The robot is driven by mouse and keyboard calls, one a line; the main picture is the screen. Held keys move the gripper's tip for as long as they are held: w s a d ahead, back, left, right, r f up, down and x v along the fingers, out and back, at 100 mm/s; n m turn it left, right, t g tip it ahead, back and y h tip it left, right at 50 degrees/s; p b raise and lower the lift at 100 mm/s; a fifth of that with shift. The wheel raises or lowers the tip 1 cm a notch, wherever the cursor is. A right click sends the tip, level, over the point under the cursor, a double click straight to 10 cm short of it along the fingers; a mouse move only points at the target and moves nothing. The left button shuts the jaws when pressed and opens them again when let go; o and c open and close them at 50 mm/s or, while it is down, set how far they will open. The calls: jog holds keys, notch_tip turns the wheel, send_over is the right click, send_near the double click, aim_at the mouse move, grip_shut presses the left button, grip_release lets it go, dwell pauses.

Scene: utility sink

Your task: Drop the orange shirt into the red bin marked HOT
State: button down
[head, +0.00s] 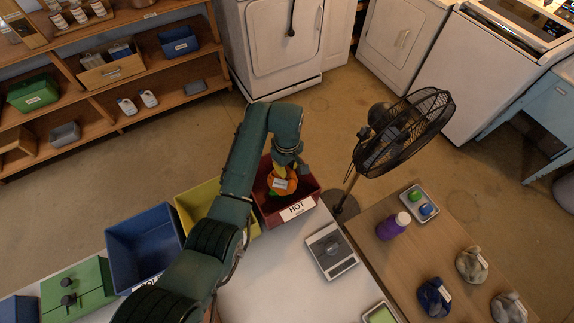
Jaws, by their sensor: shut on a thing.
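The red bin marked HOT (297,209) stands at the far edge of the white table, its label facing me. My gripper (281,172) is over the bin, pointing down, and is shut on the orange shirt (283,187). The shirt is bunched up and carries a small white tag. It shows within the bin's outline; I cannot tell how far it is above the bin's floor. My arm and gripper hide the bin's far left part.
A yellow bin (187,211) and a blue bin (143,236) stand left of the red bin, partly behind my arm. A scale (331,251) sits to the right. A black fan (405,135) stands close beyond. A purple bottle (392,227) and several bundled cloths lie on the wooden table.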

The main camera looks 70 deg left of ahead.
jog(key=c, duration=1)
grip_release()
notch_tip(320, 180, up, 12)
jog(key=shift+r, duration=0.1)
